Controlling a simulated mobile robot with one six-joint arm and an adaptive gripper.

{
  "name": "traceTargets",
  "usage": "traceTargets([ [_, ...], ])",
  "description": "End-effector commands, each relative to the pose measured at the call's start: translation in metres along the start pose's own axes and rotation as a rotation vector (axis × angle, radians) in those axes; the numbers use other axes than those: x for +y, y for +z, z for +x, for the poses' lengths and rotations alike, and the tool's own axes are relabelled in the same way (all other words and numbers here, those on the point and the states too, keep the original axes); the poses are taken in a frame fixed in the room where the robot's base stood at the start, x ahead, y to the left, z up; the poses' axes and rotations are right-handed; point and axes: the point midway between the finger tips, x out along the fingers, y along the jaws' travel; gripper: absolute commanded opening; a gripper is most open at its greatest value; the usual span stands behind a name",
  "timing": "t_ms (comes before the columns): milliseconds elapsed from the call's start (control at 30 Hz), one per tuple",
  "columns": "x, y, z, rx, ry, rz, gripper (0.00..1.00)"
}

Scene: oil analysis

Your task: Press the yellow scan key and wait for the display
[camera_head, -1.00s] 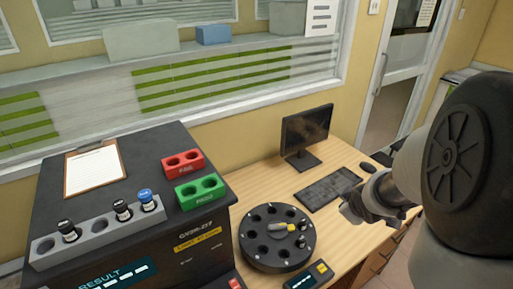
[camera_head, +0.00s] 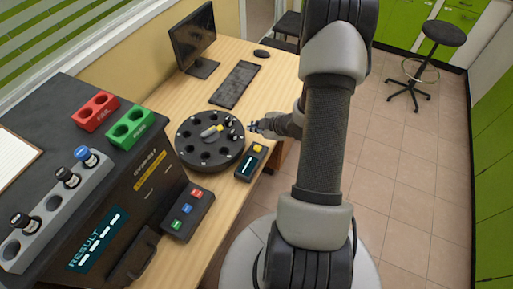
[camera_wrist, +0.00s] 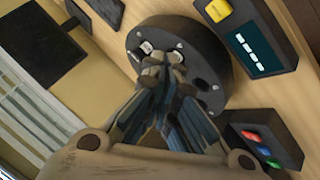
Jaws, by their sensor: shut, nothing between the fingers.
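The yellow scan key (camera_head: 258,148) is on a small dark device (camera_head: 244,172) on the wooden desk, beside the round black carousel. In the wrist view the yellow key (camera_wrist: 217,10) is at the top edge, and the device's display (camera_wrist: 248,52) shows only dashes. My gripper (camera_head: 252,127) is shut and empty. It is just beyond the key in the head view, near the carousel's right rim, apart from the key. In the wrist view its fingertips (camera_wrist: 163,60) are over the carousel, left of and below the key.
The carousel (camera_head: 193,158) holds several small vials. A box with red, green and blue buttons (camera_head: 187,212) sits nearer. A black analyser (camera_head: 130,190) with a RESULT panel (camera_head: 98,238) showing dashes stands at left. Keyboard (camera_head: 236,85) and monitor (camera_head: 192,38) are behind.

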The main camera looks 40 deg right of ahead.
Motion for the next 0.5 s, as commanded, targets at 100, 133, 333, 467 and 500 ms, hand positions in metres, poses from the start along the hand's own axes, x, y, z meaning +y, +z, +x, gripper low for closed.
traceTargets([
  [100,0.0,0.0,0.0,-0.001,0.0,0.0,0.0],
  [133,0.0,0.0,0.0,-0.001,0.0,0.0,0.0],
  [333,-0.005,0.005,0.007,-0.001,-0.001,0.001,0.0],
  [467,-0.012,0.012,0.017,-0.001,-0.001,0.001,0.0],
  [500,-0.015,0.015,0.02,-0.001,-0.001,0.001,0.0],
])
